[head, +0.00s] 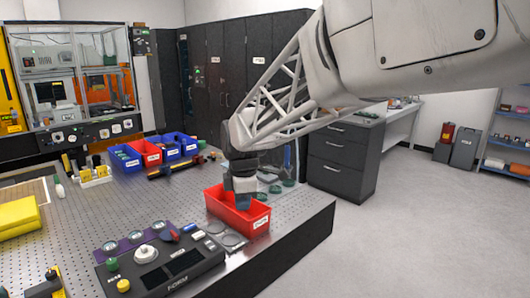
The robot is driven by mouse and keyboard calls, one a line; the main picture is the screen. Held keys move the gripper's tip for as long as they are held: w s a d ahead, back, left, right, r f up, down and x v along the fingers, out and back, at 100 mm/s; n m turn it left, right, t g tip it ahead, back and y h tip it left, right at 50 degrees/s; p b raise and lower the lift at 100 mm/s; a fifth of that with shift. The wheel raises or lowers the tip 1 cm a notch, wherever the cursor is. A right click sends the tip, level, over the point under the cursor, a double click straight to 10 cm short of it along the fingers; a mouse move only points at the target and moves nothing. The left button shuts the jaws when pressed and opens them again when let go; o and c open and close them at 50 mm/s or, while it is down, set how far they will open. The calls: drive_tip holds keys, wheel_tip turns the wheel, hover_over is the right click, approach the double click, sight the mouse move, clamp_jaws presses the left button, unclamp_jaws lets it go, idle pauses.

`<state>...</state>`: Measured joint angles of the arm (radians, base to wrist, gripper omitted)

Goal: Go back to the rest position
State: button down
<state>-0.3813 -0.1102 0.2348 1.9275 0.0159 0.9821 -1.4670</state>
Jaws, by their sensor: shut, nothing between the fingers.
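My arm reaches in from the upper right of the head view. My gripper (243,192) hangs down over the red bin (263,221) near the right edge of the perforated table. Its fingers are shut and nothing shows held in them. Its lower end overlaps the bin in the picture; I cannot tell whether it is inside the bin or above it. The bin's inside is partly hidden by the gripper.
A control box (160,268) with knobs stands at the table's front. Blue bins (125,161) and another red bin (148,151) stand at the back. A yellow block (18,216) lies at the left. Dark drawers (343,160) stand behind; floor at right is clear.

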drive_tip(key=s+d+r+m+t, duration=0.1)
drive_tip(key=s+d+r+m, duration=0.1)
drive_tip(key=s+d+m, duration=1.15)
drive_tip(key=s+d+f+m, duration=0.2)
drive_tip(key=s+d+m, duration=0.2)
drive_tip(key=s, duration=0.4)
drive_tip(key=s+d+f+m, duration=0.2)
drive_tip(key=s+d+m, duration=0.1)
drive_tip(key=s+d, duration=0.4)
drive_tip(key=shift+s+f+m+t+h, duration=0.3)
drive_tip(key=shift+s+f+m+h, duration=0.1)
drive_tip(key=shift+s, duration=0.65)
drive_tip(key=shift+d, duration=0.1)
